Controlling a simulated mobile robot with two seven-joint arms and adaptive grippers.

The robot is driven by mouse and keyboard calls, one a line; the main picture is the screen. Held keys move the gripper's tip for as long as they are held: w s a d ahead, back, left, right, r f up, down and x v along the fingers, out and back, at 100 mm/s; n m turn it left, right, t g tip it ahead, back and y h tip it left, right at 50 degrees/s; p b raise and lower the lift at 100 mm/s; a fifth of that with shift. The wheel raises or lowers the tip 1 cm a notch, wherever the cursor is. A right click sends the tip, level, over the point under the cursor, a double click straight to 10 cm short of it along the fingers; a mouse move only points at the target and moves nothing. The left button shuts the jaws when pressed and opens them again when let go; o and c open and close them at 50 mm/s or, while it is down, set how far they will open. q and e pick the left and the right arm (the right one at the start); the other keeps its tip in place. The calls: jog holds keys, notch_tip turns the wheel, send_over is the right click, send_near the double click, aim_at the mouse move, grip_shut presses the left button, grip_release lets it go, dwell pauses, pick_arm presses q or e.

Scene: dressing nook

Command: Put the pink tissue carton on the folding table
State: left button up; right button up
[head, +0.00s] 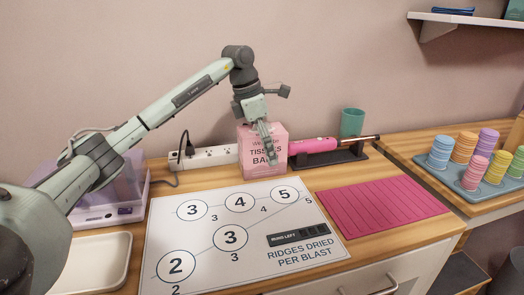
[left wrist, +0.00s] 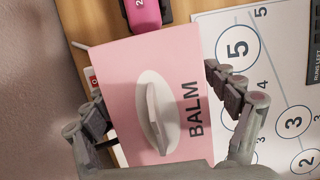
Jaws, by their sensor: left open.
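The pink tissue carton (head: 250,165) stands on the wooden counter against the wall, behind the white number mat. In the left wrist view the carton (left wrist: 115,85) fills the middle, showing its pale oval opening with a tissue and the word BALM. My left gripper (head: 268,158) reaches down over the carton from above. It is open, with one finger on each side of the carton in the left wrist view (left wrist: 165,100). I cannot tell whether either finger touches it. The right gripper is not in view. I cannot make out a folding table in these views.
A white power strip (head: 207,157) lies left of the carton. A pink tool on a dark stand (head: 345,155) and a teal cup (head: 352,122) are close on its right. The number mat (head: 200,235) and a pink mat (head: 380,208) lie in front. A tray (head: 475,185) of colored stacks is at right.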

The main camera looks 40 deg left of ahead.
pick_arm(q)
jog(key=shift+f, duration=0.25)
dwell(0.3)
jog(key=c, duration=1.4)
